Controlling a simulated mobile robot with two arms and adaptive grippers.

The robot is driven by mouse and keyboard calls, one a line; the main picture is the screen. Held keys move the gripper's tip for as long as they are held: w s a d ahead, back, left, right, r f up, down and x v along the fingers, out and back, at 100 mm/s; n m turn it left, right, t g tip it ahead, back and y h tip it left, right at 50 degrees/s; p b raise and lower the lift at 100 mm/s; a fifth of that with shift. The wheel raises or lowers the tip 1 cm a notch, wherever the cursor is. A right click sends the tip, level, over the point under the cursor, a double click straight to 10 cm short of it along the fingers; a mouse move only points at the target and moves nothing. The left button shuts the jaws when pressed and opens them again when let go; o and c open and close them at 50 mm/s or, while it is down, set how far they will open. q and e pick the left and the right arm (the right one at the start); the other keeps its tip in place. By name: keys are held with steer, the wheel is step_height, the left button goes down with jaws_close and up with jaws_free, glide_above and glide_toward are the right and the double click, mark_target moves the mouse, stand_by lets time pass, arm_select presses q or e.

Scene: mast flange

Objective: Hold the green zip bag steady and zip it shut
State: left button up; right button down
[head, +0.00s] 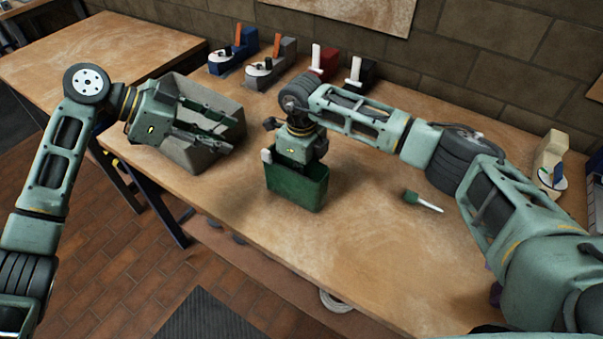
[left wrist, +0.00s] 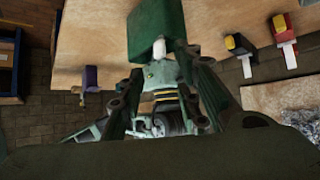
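The green zip bag (head: 297,189) stands upright on the wooden table, near its front edge. A small white tab (head: 266,156) shows at the left end of its top, and the bag (left wrist: 155,32) and tab (left wrist: 181,46) also show in the left wrist view. My right gripper (head: 300,158) points down at the bag's top; its fingertips are hidden, so its grip cannot be told. My left gripper (head: 227,131) is open and empty, left of the bag and apart from it, with its fingers pointing toward the right.
A grey bin (head: 187,153) stands behind and below my left gripper. A green-and-white brush-like tool (head: 424,201) lies right of the bag. Blue (head: 232,58), grey (head: 270,65), red (head: 323,62) and black (head: 357,72) holders line the wall. The table's front middle is clear.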

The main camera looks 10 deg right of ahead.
mark_target(266, 156)
arm_select(q)
steer(key=shift+c, duration=0.2)
steer(key=shift+d+f, duration=0.1)
steer(key=shift+d, duration=0.15)
steer(key=c, duration=0.4)
steer(key=d+n+t+h, duration=0.2)
steer(key=n, duration=0.1)
steer(key=d+n+t+h, duration=0.1)
steer(key=d+n, duration=0.1)
steer(key=shift+f, duration=0.35)
jaws_close()
steer(key=s+a+f+n+t+y, duration=0.35)
steer(key=n+t, duration=0.35)
steer(key=n, duration=0.6)
steer(key=s+a+f+n+t+y, duration=0.2)
steer(key=a+f+n+t, duration=0.3)
steer(key=n, duration=0.8)
steer(key=w+d+r+t, duration=0.1)
steer(key=w+d+r, duration=0.1)
steer(key=w+d, duration=0.4)
steer(key=shift+d+r, duration=0.2)
steer(key=shift+d, duration=0.75)
